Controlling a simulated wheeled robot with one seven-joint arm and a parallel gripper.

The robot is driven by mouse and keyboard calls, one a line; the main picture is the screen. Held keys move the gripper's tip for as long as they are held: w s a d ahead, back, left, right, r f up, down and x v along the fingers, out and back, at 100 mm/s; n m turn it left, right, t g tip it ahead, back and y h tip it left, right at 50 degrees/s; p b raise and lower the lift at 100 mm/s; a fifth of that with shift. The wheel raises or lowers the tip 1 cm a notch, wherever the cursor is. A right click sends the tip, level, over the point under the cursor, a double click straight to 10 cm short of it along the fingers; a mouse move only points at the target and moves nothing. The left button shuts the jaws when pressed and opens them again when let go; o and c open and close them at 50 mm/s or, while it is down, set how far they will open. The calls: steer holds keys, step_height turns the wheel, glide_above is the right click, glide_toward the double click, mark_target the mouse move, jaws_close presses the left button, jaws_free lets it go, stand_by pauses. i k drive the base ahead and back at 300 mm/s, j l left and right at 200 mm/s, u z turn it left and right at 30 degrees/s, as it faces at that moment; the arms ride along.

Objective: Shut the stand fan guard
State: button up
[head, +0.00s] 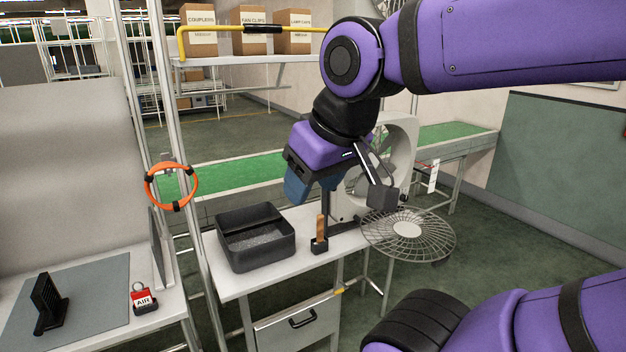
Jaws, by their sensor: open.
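The stand fan (402,147) has a pale square housing behind the bench, partly hidden by my arm and gripper. Its guard (436,236), a round wire grille with a pale centre disc, is swung open. It sticks out low in front of the housing, roughly level, past the right end of the bench. My gripper (354,215) is open, its two dark fingers spread apart, just left of the guard and in front of the fan. The right finger appears close to the guard's upper left rim; I cannot tell whether they touch. The hinge is not clearly visible.
A black bin (256,262) and a small wooden-handled item (320,233) are on the white bench (225,287). An orange ring (171,186) hangs on a post at left. A shelf with boxes (249,28) stands above, with a green conveyor (235,173) behind. Floor right of the guard is clear.

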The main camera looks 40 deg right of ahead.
mark_target(407, 230)
steer(key=l+z, duration=0.1)
steer(key=z, duration=1.35)
